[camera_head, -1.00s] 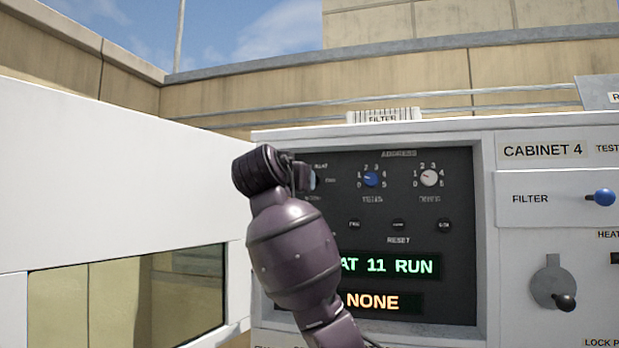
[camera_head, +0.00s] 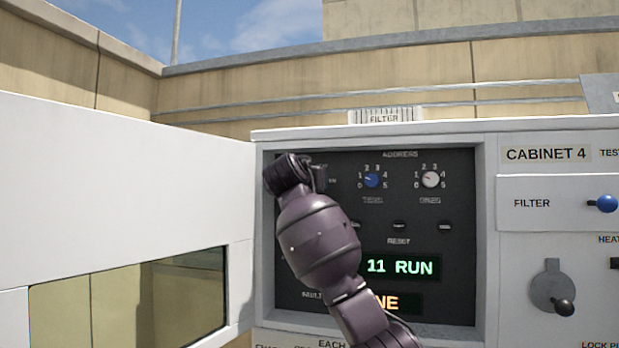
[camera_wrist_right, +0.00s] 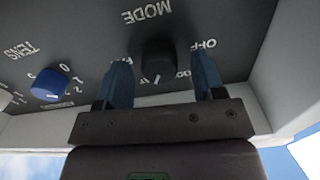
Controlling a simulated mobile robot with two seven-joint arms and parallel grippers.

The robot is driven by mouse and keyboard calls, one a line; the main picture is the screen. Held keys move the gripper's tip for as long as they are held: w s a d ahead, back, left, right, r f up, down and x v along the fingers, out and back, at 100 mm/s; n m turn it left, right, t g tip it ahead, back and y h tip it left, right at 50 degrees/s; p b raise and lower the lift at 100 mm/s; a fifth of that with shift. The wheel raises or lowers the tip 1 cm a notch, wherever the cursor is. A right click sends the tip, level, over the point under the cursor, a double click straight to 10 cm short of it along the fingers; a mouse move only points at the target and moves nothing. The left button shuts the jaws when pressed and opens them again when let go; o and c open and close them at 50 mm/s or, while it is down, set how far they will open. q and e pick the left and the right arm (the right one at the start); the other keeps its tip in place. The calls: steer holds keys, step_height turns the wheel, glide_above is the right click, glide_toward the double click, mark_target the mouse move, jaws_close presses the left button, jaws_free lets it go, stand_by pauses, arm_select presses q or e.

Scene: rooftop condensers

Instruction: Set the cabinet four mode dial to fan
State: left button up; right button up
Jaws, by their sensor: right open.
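The black mode dial (camera_wrist_right: 157,60) shows in the right wrist view, beneath the upside-down MODE label. A white pointer mark on it faces the lower edge of that view. An OFF label (camera_wrist_right: 203,43) is beside it; another label is partly covered by a finger. My right gripper (camera_wrist_right: 161,66) is open, with one blue finger on each side of the dial; I cannot tell whether they touch it. In the head view my right gripper (camera_head: 310,170) is at the upper left of the cabinet 4 control panel (camera_head: 455,285) and hides the dial. My left gripper is not in view.
The blue TENS dial (camera_head: 372,180) and a white-grey units dial (camera_head: 430,180) are right of my gripper. The lit displays (camera_head: 400,267) are partly behind my arm. An open white door (camera_head: 120,190) with a window stands at left. A blue FILTER knob (camera_head: 605,203) sticks out at right.

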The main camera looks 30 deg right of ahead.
steer(key=c, duration=0.9)
arm_select(q)
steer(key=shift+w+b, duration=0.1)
steer(key=shift+b, duration=0.2)
arm_select(e)
steer(key=shift+f, duration=0.1)
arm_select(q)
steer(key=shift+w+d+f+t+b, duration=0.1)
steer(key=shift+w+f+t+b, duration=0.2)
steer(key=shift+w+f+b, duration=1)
arm_select(e)
steer(key=shift+m+b, duration=0.45)
steer(key=shift+m, duration=5.45)
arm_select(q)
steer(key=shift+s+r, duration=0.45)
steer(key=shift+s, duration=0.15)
arm_select(e)
steer(key=shift+d, duration=0.1)
steer(key=o, duration=0.9)
